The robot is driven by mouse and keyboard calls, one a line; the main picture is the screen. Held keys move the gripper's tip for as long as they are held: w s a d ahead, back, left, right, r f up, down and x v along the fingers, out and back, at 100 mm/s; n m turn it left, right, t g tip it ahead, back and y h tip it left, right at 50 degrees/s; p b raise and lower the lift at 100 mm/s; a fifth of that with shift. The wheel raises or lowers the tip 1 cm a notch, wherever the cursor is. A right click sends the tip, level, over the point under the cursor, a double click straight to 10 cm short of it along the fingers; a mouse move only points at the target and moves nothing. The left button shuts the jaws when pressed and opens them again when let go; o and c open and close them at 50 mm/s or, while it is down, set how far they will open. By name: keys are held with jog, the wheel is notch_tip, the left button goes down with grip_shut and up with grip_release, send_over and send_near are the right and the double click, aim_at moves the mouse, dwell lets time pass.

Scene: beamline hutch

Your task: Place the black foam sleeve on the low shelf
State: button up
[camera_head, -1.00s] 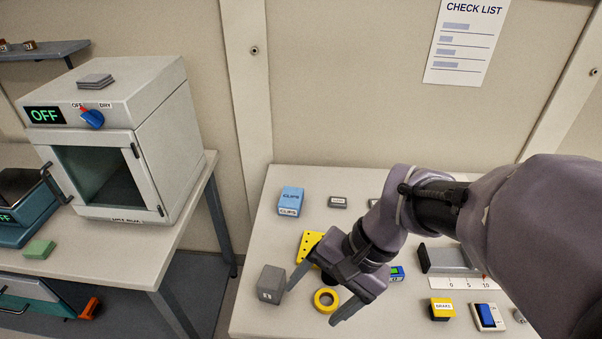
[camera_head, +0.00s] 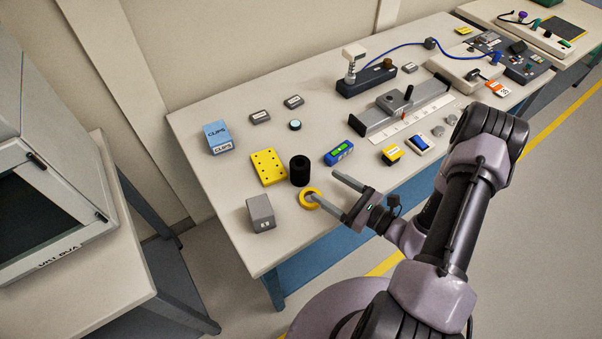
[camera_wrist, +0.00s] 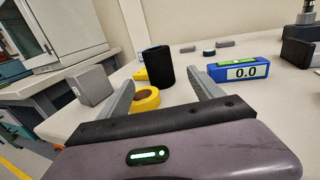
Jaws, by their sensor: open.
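The black foam sleeve (camera_head: 299,171) stands upright on the workbench, its open top showing in the head view. In the wrist view the sleeve (camera_wrist: 159,66) stands ahead, between the fingertips and beyond them. My gripper (camera_head: 325,187) is open and empty at the bench's front edge, apart from the sleeve. It also shows in the wrist view (camera_wrist: 159,80). One finger overlaps the yellow tape ring (camera_head: 310,199) in the head view; I cannot tell whether they touch. A grey-blue surface (camera_head: 176,268) lies low under the left bench; I cannot tell whether it is the low shelf.
A grey block (camera_head: 261,213), yellow perforated plate (camera_head: 268,168), blue clips box (camera_head: 218,137) and blue digital meter (camera_head: 339,153) surround the sleeve. A rail device (camera_head: 402,107) stands farther right. A white oven (camera_head: 45,190) is on the left bench. A gap separates the benches.

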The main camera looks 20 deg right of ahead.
aim_at(308, 175)
jog(key=x, duration=0.3)
jog(key=shift+w+a+b, duration=0.15)
jog(key=shift+b, duration=0.15)
jog(key=b+x, duration=0.2)
jog(key=x, duration=0.3)
jog(key=shift+a, duration=0.15)
